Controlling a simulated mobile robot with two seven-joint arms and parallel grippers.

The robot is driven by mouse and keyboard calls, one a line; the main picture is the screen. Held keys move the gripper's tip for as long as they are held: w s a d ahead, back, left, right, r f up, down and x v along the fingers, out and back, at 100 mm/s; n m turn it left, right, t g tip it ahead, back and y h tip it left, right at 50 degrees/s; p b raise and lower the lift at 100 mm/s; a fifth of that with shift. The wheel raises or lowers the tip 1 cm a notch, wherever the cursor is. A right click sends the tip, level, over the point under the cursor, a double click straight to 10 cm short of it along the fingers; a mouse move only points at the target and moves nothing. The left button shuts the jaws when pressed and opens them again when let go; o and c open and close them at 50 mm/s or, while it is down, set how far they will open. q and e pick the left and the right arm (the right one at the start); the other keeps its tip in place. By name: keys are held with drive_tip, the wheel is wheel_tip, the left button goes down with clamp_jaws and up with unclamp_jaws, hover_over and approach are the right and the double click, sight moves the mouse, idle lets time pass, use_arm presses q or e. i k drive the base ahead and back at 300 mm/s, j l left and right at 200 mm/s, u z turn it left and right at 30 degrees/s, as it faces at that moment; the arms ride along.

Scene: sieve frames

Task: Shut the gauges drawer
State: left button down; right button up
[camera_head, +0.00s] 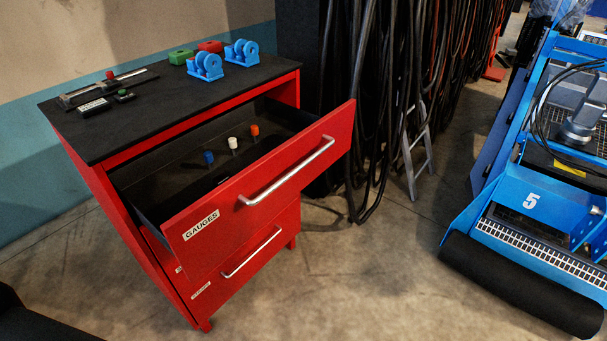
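The gauges drawer (218,219) is the top drawer of a red cabinet (95,180) with a black top. It is pulled far out. Its red front carries a white GAUGES label (201,226) and a silver bar handle (287,172). Inside its dark tray stand small pieces with a blue (208,157), a white (232,143) and an orange (254,130) top. Neither of my grippers is in view.
A lower drawer (235,277) with a silver handle looks closed. Blue rollers (206,66), small blocks and measuring tools lie on the cabinet top. Black cables (375,90) hang behind at the right.

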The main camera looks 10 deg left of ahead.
sight(169, 188)
drive_tip(key=i+l+u, duration=0.15)
drive_tip(key=u, duration=0.35)
drive_tip(key=i+l+u, duration=0.1)
drive_tip(key=u, duration=0.4)
drive_tip(key=i+l+u, duration=0.1)
drive_tip(key=l+u, duration=0.15)
drive_tip(key=l, duration=0.2)
drive_tip(key=l+u, duration=0.2)
drive_tip(key=l, duration=0.3)
drive_tip(key=i+l, duration=0.1)
drive_tip(key=l, duration=0.55)
drive_tip(key=i+l+u, duration=0.1)
drive_tip(key=l, duration=0.6)
drive_tip(key=i+l, duration=0.1)
drive_tip(key=l, duration=0.55)
drive_tip(key=u, duration=0.05)
